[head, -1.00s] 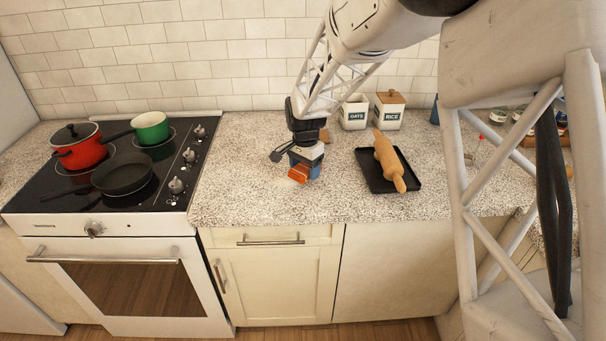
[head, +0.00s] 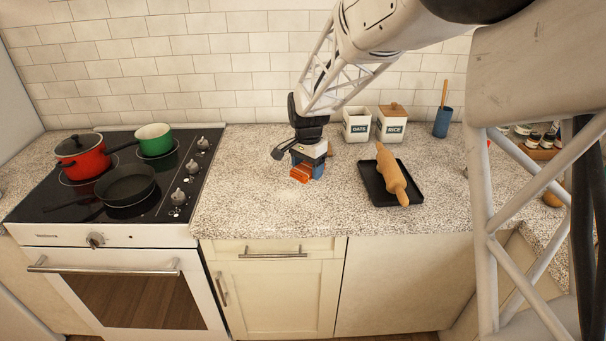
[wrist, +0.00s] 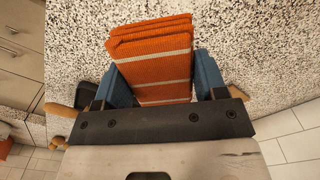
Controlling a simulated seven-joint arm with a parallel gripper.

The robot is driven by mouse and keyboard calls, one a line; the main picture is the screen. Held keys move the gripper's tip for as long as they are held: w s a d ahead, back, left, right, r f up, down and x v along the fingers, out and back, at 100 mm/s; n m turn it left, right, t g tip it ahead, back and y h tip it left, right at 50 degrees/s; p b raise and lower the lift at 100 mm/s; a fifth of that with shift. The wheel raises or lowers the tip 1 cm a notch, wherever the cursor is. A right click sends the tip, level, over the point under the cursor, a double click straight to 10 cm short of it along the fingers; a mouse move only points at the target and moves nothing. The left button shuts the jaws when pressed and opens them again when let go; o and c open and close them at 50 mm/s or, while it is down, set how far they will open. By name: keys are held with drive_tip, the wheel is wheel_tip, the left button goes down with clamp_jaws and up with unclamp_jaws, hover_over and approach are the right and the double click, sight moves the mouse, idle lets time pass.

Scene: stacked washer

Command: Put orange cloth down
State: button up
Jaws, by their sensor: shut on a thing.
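The orange cloth (head: 300,174) is folded in layers with pale stripes. It also shows in the wrist view (wrist: 150,50), between the two blue fingers of my gripper (wrist: 168,80). My gripper (head: 308,168) is shut on the cloth, over the speckled countertop (head: 250,205) between the stove and the black tray. The cloth is low, close to the counter. I cannot tell whether it touches the surface.
A stove (head: 120,200) with a red pot (head: 84,160), a green pan (head: 153,138) and a dark pan (head: 126,185) stands left. A rolling pin (head: 392,175) lies on a black tray (head: 375,190) at right. OATS (head: 356,125) and RICE (head: 391,126) canisters stand behind. Counter at front is clear.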

drive_tip(key=shift+s+a+f, duration=0.1)
drive_tip(key=shift+s+a, duration=0.25)
drive_tip(key=shift+a, duration=0.35)
drive_tip(key=s+a+n, duration=0.2)
drive_tip(key=s+a, duration=0.1)
drive_tip(key=a, duration=0.1)
drive_tip(key=s+a+f+n, duration=0.1)
drive_tip(key=s+a+n, duration=0.2)
drive_tip(key=a, duration=0.2)
drive_tip(key=s+a+f+n, duration=0.1)
drive_tip(key=s+a+n, duration=0.1)
drive_tip(key=s+a, duration=0.2)
drive_tip(key=shift+s+a+f+n, duration=0.1)
drive_tip(key=shift+a+f+n, duration=0.05)
drive_tip(key=shift+a+n, duration=0.2)
drive_tip(key=shift+s+a+f+n, duration=0.1)
drive_tip(key=shift+s+a+n, duration=0.25)
drive_tip(key=shift+s+a, duration=0.25)
drive_tip(key=shift+w, duration=0.1)
drive_tip(key=w+a, duration=0.2)
drive_tip(key=w, duration=0.2)
drive_tip(key=w+a+f, duration=0.1)
drive_tip(key=w+a, duration=0.1)
drive_tip(key=w, duration=0.3)
drive_tip(key=w+a, duration=0.3)
drive_tip(key=w, duration=0.2)
drive_tip(key=shift+w+a+f, duration=0.1)
drive_tip(key=shift+f, duration=0.15)
